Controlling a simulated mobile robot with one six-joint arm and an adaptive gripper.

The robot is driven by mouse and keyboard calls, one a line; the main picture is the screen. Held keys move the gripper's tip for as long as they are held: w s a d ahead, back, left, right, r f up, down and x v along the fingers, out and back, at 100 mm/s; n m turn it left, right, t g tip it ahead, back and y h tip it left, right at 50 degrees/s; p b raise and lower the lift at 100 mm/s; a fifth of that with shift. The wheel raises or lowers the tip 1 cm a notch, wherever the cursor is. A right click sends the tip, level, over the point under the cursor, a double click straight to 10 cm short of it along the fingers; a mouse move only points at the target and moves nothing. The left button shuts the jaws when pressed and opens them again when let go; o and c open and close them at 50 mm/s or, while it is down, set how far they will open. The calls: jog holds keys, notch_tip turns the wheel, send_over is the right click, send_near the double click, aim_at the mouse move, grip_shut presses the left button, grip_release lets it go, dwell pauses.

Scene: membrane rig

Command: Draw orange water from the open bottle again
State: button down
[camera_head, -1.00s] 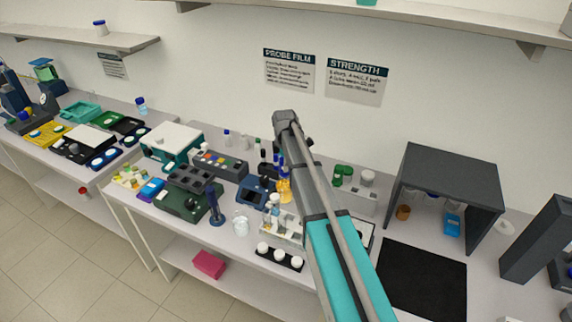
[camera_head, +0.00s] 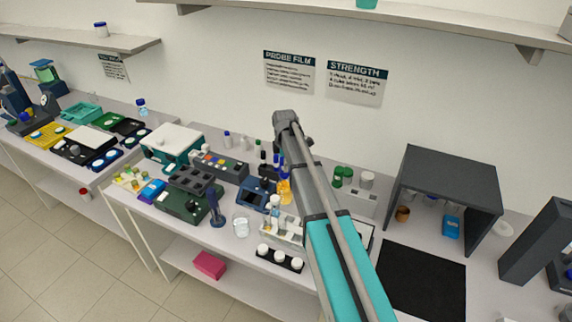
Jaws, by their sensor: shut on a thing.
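Orange liquid (camera_head: 285,192) shows in a small clear vessel on the bench near the middle, partly hidden by my arm. I take it for the open bottle, but its mouth cannot be made out. My gripper (camera_head: 279,148) hangs from the wrist just above it, mostly hidden behind my own arm. It is shut on a slim thing with blue on it (camera_head: 281,162), which looks like a dropper or pipette. The lower end of this thing is at or just above the orange vessel; I cannot tell whether it is inside.
A white rack with vials (camera_head: 277,226) and a black strip of white-capped jars (camera_head: 279,258) stand in front. A glass beaker (camera_head: 240,224) and a dark blue upright tool (camera_head: 216,207) are to the left. A black mat (camera_head: 422,280) lies clear at right, below a dark open box (camera_head: 447,165).

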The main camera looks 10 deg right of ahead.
notch_tip(320, 180, up, 10)
jog(key=p, duration=1)
dwell(0.3)
dwell(0.6)
